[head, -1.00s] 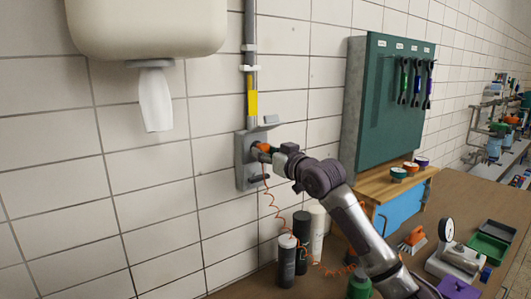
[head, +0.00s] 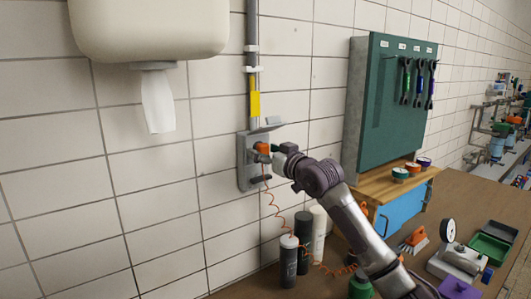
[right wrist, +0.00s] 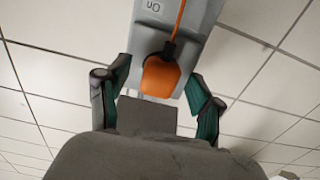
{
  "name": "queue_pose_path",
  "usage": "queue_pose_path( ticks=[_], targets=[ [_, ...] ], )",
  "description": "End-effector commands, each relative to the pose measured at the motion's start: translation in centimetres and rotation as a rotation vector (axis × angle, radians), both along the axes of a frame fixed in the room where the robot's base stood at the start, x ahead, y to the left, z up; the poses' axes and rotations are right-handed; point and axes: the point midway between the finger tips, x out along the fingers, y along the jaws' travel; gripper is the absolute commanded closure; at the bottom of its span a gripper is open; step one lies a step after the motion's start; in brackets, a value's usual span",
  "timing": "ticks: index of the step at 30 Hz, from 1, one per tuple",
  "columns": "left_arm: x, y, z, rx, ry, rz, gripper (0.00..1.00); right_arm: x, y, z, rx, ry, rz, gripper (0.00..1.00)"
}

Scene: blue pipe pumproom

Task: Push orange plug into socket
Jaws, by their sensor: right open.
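The orange plug (head: 263,148) sits at the grey wall socket box (head: 245,172), under its raised lid. An orange coiled cable hangs from it. In the right wrist view the plug (right wrist: 160,78) lies between my fingers, against the face of the grey socket box (right wrist: 185,30). Its pins are hidden, so its depth in the socket cannot be told. My right gripper (head: 277,155) is at the plug. In the right wrist view the right gripper (right wrist: 158,95) is open, with gaps on both sides of the plug. My left gripper is not in view.
A grey pipe with a yellow band (head: 254,104) runs down to the box. A towel dispenser (head: 150,28) hangs at upper left. Dark and white cylinders (head: 303,230) stand below my right arm. A green tool cabinet (head: 395,100) stands to the right.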

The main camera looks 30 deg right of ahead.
Motion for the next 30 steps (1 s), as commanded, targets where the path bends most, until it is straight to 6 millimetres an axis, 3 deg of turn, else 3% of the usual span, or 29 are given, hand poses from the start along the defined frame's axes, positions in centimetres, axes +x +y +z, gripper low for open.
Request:
queue_pose_path(
  ticks=[8, 21, 30],
  targets=[
    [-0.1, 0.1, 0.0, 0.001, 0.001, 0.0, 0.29, -0.9, -0.2, -0.1, -0.001, 0.0, -0.001, 0.34],
    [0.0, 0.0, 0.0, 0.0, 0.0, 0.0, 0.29, -9.5, -1.3, -0.2, -0.004, 0.004, 0.0, 0.34],
    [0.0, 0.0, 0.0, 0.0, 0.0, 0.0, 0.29, -11.9, -1.7, -0.1, -0.001, 0.001, 0.0, 0.34]
  ],
)
